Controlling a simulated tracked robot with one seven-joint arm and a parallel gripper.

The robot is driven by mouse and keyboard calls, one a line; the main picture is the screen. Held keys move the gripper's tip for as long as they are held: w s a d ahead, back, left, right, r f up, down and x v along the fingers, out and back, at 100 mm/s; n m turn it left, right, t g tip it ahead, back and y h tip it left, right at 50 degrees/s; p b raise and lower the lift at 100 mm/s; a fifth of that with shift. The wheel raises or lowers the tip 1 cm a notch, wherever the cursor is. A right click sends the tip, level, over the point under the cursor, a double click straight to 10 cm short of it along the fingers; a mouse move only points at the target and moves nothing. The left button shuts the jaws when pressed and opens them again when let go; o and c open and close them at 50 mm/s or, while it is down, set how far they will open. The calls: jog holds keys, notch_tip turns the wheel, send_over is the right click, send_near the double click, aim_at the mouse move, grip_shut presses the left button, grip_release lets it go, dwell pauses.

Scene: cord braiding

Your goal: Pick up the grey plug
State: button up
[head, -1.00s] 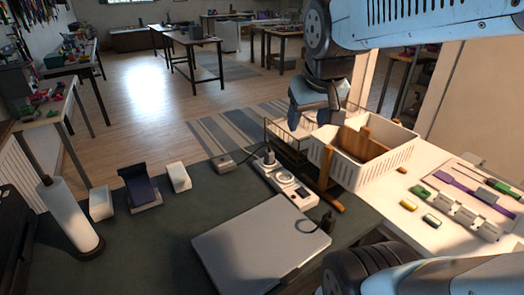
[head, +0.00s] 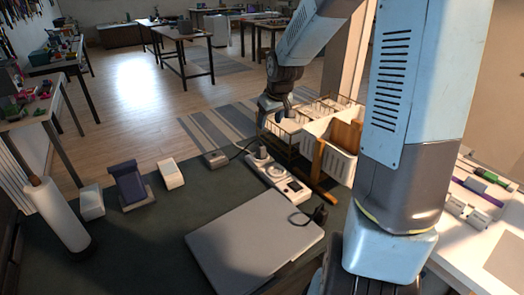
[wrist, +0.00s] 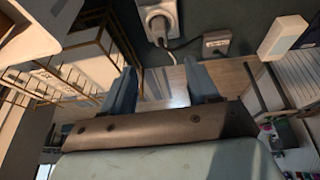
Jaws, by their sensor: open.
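The grey plug (head: 262,153) sits in the far end of the white power strip (head: 283,182) on the dark green table. Its dark cord runs left to a small grey box (head: 216,158). In the wrist view the plug (wrist: 160,26) shows in its round socket near the top, beyond the fingertips. My gripper (head: 272,106) is above and behind the plug, by the wire basket, apart from the plug. In the wrist view my gripper (wrist: 163,82) has its two blue fingers apart with nothing between them.
A wire basket (head: 285,128) and a white crate (head: 336,160) with a wooden piece stand right of the strip. A paper roll (head: 58,214) stands at left.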

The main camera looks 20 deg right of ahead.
aim_at(261, 145)
jog(key=shift+y, duration=0.3)
jog(key=x, duration=1.1)
jog(key=w+x, duration=0.1)
jog(key=x, duration=0.4)
jog(key=shift+w+d+f, duration=0.2)
jog(key=shift+w+d, duration=0.05)
jog(key=shift+d, duration=0.05)
grip_shut()
